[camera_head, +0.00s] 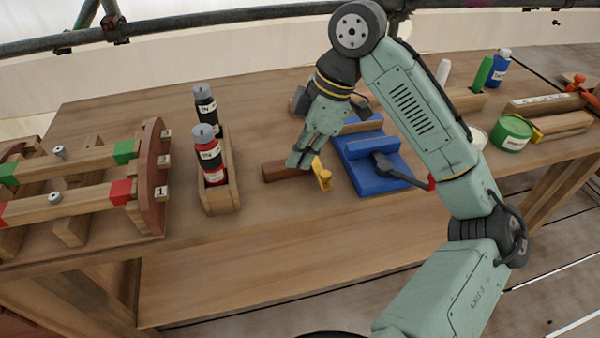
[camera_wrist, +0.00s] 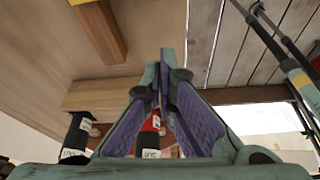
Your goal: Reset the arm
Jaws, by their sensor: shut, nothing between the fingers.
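My arm reaches up from the lower right and bends down over the wooden workbench (camera_head: 300,225). My gripper (camera_head: 298,163) hangs above the bench between the bottle holder and the blue vise. In the wrist view my gripper (camera_wrist: 163,55) is shut, its fingertips together with nothing between them. In the head view it partly covers a brown wooden block with a yellow end piece (camera_head: 323,174); the wrist view shows a wooden block (camera_wrist: 100,30) at top left. I cannot tell from the head view how high the fingertips are.
A wooden holder (camera_head: 232,185) has a black bottle (camera_head: 206,106) and a red bottle (camera_head: 208,152). A blue vise (camera_head: 368,155) stands right of my gripper. A wooden rack (camera_head: 152,185) with red- and green-ended bars is at left. A green tin (camera_head: 512,134) is at right. The front middle bench is clear.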

